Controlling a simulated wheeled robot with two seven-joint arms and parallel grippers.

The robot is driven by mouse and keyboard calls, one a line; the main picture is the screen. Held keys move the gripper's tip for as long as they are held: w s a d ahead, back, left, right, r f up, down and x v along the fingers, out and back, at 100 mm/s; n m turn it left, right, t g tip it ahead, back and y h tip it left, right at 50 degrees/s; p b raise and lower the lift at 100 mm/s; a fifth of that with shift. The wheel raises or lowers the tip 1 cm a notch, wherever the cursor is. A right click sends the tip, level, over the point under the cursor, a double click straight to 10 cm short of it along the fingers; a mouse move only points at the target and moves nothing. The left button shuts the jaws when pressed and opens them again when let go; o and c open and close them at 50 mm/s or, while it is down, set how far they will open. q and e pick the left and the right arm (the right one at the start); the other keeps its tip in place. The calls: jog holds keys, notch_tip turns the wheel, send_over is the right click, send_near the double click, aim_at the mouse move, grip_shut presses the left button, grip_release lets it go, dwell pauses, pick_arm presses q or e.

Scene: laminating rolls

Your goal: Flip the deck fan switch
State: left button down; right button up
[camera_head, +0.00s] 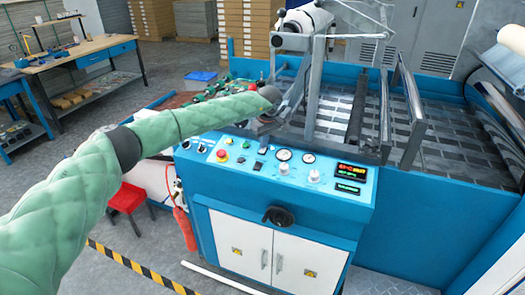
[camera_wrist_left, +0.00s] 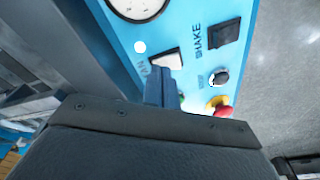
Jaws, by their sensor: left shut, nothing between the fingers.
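The blue control panel (camera_head: 330,190) is on the front of the laminating machine. In the left wrist view a pale rocker switch (camera_wrist_left: 168,61) sits on the panel, its label partly hidden with "AN" readable. My left gripper (camera_wrist_left: 161,75) is shut and empty, its tips right at the near edge of this switch; I cannot tell whether they touch it. In the head view my left arm reaches over the panel and the gripper (camera_head: 264,146) points down at it, small and partly hidden. My right gripper is not in view.
A black switch marked SHAKE (camera_wrist_left: 223,33), a black knob (camera_wrist_left: 219,77) and a red emergency button (camera_wrist_left: 223,110) are close by. A gauge (camera_wrist_left: 137,6) lies on the other side. The machine's grey frame (camera_head: 330,75) rises behind the panel. A workbench (camera_head: 80,55) stands far left.

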pick_arm(q)
jog(key=shift+r, duration=0.15)
notch_tip(320, 180, up, 7)
dwell(0.9)
